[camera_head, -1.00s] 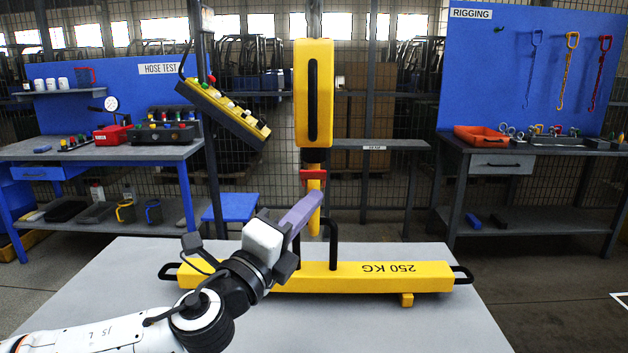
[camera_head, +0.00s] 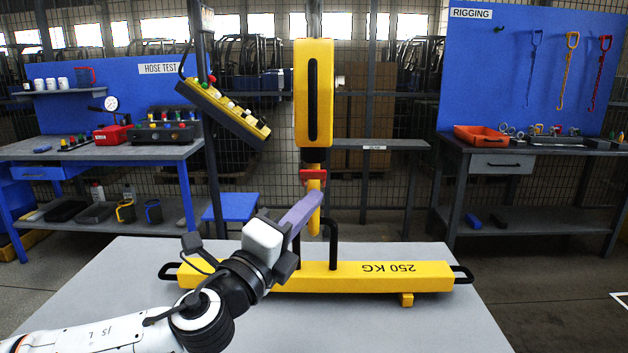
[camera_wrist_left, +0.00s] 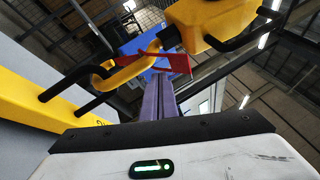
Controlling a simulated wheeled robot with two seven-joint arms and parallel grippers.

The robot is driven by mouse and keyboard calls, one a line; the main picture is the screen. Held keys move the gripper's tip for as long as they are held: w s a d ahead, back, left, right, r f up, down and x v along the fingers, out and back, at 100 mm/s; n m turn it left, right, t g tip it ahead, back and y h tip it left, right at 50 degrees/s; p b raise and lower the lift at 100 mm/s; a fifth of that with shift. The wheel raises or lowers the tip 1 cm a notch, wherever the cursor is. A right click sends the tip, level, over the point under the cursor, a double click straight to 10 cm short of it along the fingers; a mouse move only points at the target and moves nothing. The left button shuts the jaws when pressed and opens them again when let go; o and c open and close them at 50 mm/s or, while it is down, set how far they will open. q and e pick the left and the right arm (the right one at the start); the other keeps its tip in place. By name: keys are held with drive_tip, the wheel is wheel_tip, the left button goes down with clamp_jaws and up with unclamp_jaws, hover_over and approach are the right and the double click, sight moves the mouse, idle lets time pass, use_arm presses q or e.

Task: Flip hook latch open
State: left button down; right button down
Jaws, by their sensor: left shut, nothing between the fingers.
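The yellow hook (camera_head: 315,208) hangs under the yellow hoist body (camera_head: 314,95) in the head view. Its red latch (camera_head: 313,177) is at the hook's upper part. In the left wrist view the latch (camera_wrist_left: 172,63) lies right by my fingertips, and the yellow hook (camera_wrist_left: 125,72) is to their left. My left gripper (camera_head: 314,192) has its purple fingers shut and empty, tips close to the latch; I cannot tell whether they touch. The hook meets the black lifting bar (camera_head: 333,243) of the yellow 250 KG counterweight (camera_head: 350,275). My right gripper is not in view.
The counterweight stands on a grey table (camera_head: 440,325). A yellow control box (camera_head: 225,112) hangs tilted left of the hoist. A hose test bench (camera_head: 150,152) is at left and a rigging bench (camera_head: 540,150) at right. The table's right front is clear.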

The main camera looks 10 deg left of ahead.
sight(309, 178)
use_arm(q)
drive_tip(key=shift+r, duration=0.15)
idle(0.3)
drive_tip(key=shift+w+r, duration=0.2)
drive_tip(key=shift+w, duration=0.05)
drive_tip(key=shift+p, duration=0.3)
drive_tip(key=shift+w+a+r+p, duration=0.1)
drive_tip(key=shift+w+r+p, duration=0.2)
drive_tip(key=shift+r, duration=0.15)
idle(0.4)
drive_tip(key=shift+w+a+r+p, duration=0.2)
drive_tip(key=shift+w+r+p, duration=0.5)
drive_tip(key=shift+r, duration=0.2)
idle(0.9)
drive_tip(key=shift+w+r+p, duration=0.3)
drive_tip(key=shift+r, duration=0.25)
idle(0.5)
drive_tip(key=shift+s+f, duration=0.2)
drive_tip(key=shift+f, duration=0.2)
drive_tip(key=shift+s+d+f+b, duration=0.15)
drive_tip(key=shift+s+f+b, duration=0.55)
drive_tip(key=shift+f, duration=0.15)
drive_tip(key=shift+s+d+f+b, duration=0.1)
drive_tip(key=shift+s+f+b, duration=0.6)
drive_tip(key=shift+f, duration=0.15)
